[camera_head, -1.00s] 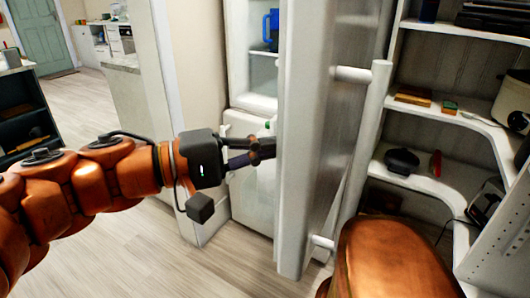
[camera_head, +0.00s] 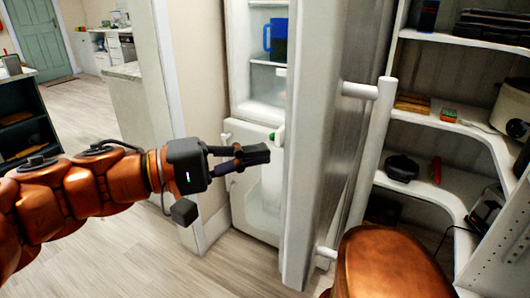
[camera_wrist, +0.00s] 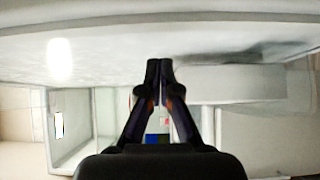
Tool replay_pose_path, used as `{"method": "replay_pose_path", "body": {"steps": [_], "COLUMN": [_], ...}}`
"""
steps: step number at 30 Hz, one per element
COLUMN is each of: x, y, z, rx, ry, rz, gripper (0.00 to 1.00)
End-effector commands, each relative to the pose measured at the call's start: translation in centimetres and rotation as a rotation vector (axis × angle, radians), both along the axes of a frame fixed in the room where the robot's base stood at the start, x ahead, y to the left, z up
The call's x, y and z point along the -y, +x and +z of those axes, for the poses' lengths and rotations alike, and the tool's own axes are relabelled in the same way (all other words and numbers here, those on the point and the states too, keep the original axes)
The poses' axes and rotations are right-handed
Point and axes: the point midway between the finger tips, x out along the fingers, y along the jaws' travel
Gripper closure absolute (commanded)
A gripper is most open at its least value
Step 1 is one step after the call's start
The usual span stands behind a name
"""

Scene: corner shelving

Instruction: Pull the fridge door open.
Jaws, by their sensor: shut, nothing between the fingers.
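The fridge door (camera_head: 328,150) stands open, seen nearly edge-on in the head view, with its long white bar handle (camera_head: 374,150) on the right side. The fridge interior (camera_head: 262,90) shows to the left of the door, with a blue jug (camera_head: 276,38) on an upper shelf. My gripper (camera_head: 262,155) is shut and empty, on the inner side of the door, left of its edge and away from the handle. In the wrist view my gripper's fingertips (camera_wrist: 159,64) meet in front of a pale surface. I cannot tell whether they touch the door.
Corner shelves (camera_head: 440,125) with several items stand right of the door. A wall (camera_head: 190,80) stands left of the fridge. The wooden floor (camera_head: 110,235) is clear at the lower left. A dark shelf unit (camera_head: 25,120) is at the far left.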

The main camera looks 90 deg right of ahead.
Motion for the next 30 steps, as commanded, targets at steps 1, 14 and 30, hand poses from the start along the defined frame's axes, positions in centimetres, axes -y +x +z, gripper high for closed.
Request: {"method": "replay_pose_path", "body": {"steps": [1,14,30], "x": [0.1,-3.1,-7.4], "y": [0.4,2.7,6.0], "z": [0.1,0.0,0.0], "rx": [0.0,0.0,0.0], "ry": [0.001,-0.001,-0.001], "rz": [0.001,0.005,0.006], "gripper": [1.0,1.0,1.0]}}
